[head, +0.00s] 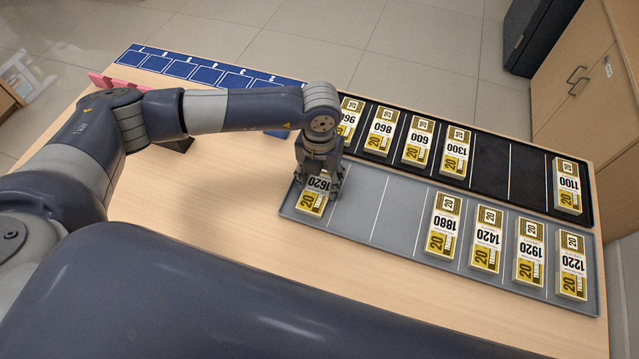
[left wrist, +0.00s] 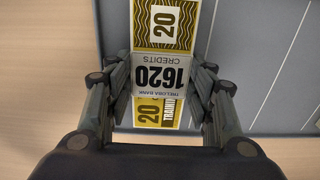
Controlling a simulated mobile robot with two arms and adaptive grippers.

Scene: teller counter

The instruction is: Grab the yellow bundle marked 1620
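The yellow bundle marked 1620 (head: 312,199) lies at the left end of the grey tray (head: 371,233). My left gripper (head: 320,175) points down over it, hiding its far part in the head view. In the left wrist view, the bundle (left wrist: 160,76) runs between the two fingers of my left gripper (left wrist: 162,85), its 1620 label facing up. One finger is on each side, touching or very close; I cannot tell whether they press on it. The bundle looks flat, and I see no clear gap under it. My right gripper is not in view.
Bundles 1880 (head: 443,225), 1420 (head: 487,239), 1920 (head: 529,251) and 1220 (head: 572,264) lie at the grey tray's right. The slots beside 1620 are empty. A black tray (head: 489,160) behind holds several bundles. A blue slotted board (head: 205,71) is at the back left.

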